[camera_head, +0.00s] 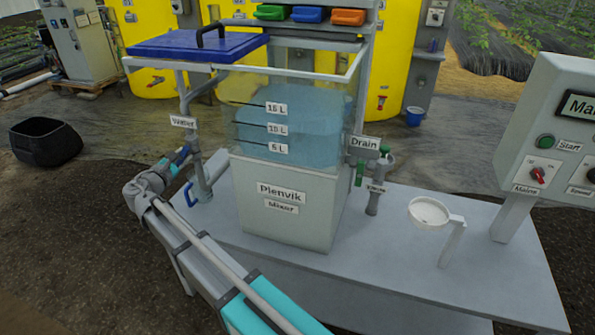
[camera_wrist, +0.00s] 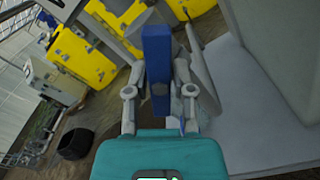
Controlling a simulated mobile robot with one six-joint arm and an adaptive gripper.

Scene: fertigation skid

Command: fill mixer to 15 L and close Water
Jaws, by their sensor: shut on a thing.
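The clear mixer tank (camera_head: 285,205), labelled Plenvik Mixer, stands on the grey bench and holds bluish water (camera_head: 310,125). The water surface looks close to the 15 L mark (camera_head: 276,108), above the two lower marks. The Water label (camera_head: 183,122) hangs on the grey pipe left of the tank. My gripper (camera_head: 176,164) is beside this pipe, below the label. In the wrist view my gripper (camera_wrist: 158,92) is shut on a blue lever (camera_wrist: 157,60), which stands between the fingers. The valve body is mostly hidden.
A blue lid (camera_head: 195,46) is at the tank's top left. The Drain label (camera_head: 364,143) is right of the tank. A white scoop-like cup (camera_head: 428,213) stands on the bench (camera_head: 400,265). A control panel (camera_head: 550,130) stands right, a black bin (camera_head: 45,143) left.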

